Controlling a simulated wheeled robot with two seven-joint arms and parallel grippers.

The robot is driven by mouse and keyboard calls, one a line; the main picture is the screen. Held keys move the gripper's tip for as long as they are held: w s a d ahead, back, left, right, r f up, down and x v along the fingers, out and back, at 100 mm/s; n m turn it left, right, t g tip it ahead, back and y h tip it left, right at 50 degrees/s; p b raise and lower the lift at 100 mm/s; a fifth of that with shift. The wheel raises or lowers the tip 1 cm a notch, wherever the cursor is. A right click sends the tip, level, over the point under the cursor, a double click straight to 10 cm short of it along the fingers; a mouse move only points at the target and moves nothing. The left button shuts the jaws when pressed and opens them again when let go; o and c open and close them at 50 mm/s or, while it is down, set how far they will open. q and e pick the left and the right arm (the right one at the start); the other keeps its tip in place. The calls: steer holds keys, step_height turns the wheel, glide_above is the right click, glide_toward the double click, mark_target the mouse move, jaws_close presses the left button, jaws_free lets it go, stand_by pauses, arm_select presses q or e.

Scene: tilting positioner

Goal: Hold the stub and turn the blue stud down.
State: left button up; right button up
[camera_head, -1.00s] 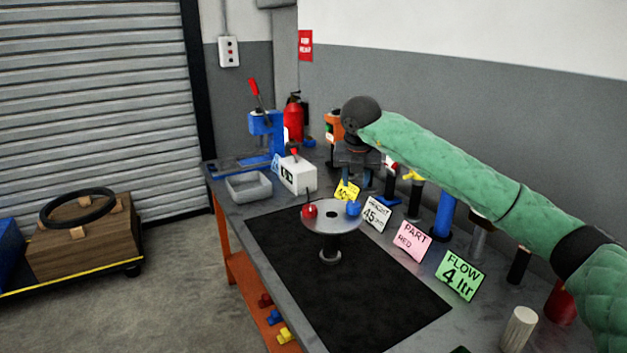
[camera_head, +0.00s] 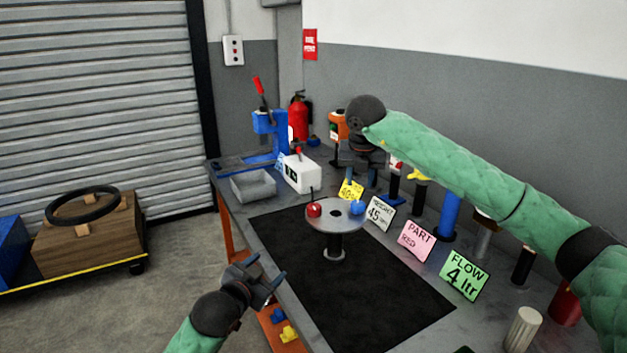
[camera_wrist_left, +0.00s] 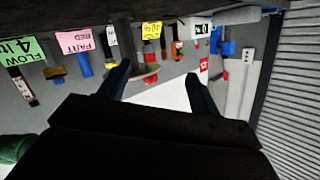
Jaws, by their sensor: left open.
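The positioner's grey disc (camera_head: 337,222) stands level on a short dark post (camera_head: 334,246) on the black mat. The blue stud (camera_head: 357,207) is on the disc's right rim and the red stud (camera_head: 314,209) on its left rim; both point up. My left gripper (camera_head: 266,268) is open and empty, in front of the bench edge, left of and nearer than the disc. In the left wrist view the scene is upside down, with the disc (camera_wrist_left: 143,73) beyond the open fingers. My right gripper (camera_head: 362,182) hangs above the bench behind the disc, fingers apart and pointing down.
A grey tray (camera_head: 253,186) and white box (camera_head: 300,173) are at back left. The black mat (camera_head: 350,300) is clear in front.

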arm_select(q)
steer(key=w+d+r+m+t+h, duration=0.3)
steer(key=w+d+r+h, duration=0.2)
steer(key=w+r, duration=0.3)
step_height(320, 180, up, 6)
steer(key=m+g+y, duration=0.2)
steer(key=m+g, duration=1.5)
steer(key=g, duration=0.2)
glide_above(314, 205)
steer(key=s, duration=0.4)
steer(key=shift+s+d, duration=0.2)
steer(key=shift+d, duration=0.2)
steer(key=w+y, duration=0.1)
steer(key=w+r+n+y, duration=0.1)
steer(key=y, duration=0.2)
steer(key=shift+w+d+r+t+y, duration=0.25)
steer(key=shift+w+r+t+y, duration=0.1)
steer(key=shift+w+t+y, duration=0.05)
steer(key=y, duration=0.1)
steer(key=w+a+n+y, duration=0.1)
steer(key=shift+w+a+f+n+t+y, duration=0.1)
steer(key=shift+n+t+y, duration=0.2)
steer(key=shift+a+f, duration=0.1)
steer(key=shift+f, duration=0.15)
steer(key=shift+w+f, duration=0.1)
steer(key=shift+f, duration=3.6)
